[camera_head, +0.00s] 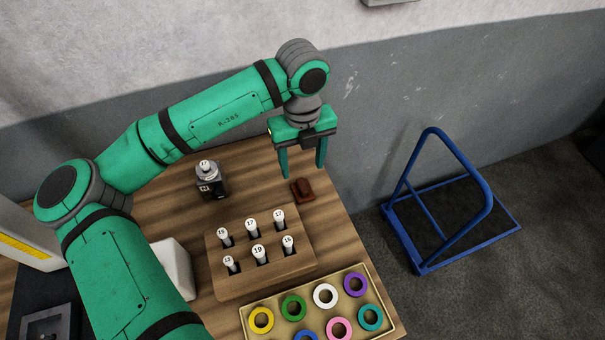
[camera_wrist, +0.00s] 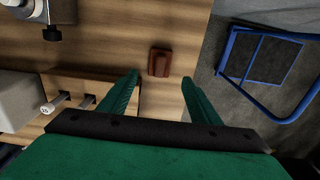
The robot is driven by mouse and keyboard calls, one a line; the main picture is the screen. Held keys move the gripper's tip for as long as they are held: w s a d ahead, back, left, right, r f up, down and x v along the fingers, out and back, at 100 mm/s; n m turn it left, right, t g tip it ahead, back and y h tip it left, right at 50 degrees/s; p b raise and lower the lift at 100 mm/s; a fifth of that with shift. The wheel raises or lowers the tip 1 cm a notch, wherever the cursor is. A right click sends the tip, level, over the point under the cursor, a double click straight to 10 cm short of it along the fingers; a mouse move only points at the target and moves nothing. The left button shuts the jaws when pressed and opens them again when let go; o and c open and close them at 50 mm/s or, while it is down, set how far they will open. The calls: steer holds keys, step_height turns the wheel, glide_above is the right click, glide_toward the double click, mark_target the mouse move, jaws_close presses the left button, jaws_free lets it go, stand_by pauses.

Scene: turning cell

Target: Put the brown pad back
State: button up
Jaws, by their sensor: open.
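The brown pad (camera_head: 302,190) is a small reddish-brown block lying on the wooden table (camera_head: 345,228), close to its right edge. It also shows in the wrist view (camera_wrist: 160,62), ahead of and between my fingertips. My gripper (camera_head: 302,172) is open and empty, with its fingers pointing down above the pad. In the wrist view its two green fingers (camera_wrist: 165,85) are spread apart and do not touch the pad.
A wooden rack (camera_head: 262,283) with several numbered white-topped pegs stands in front of the pad. A tray (camera_head: 374,287) of coloured rings lies nearer. A dark block with a numbered top (camera_head: 211,184) stands left. A blue-framed cart (camera_head: 437,262) is on the floor to the right.

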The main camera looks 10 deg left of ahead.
steer(key=shift+r, duration=1.25)
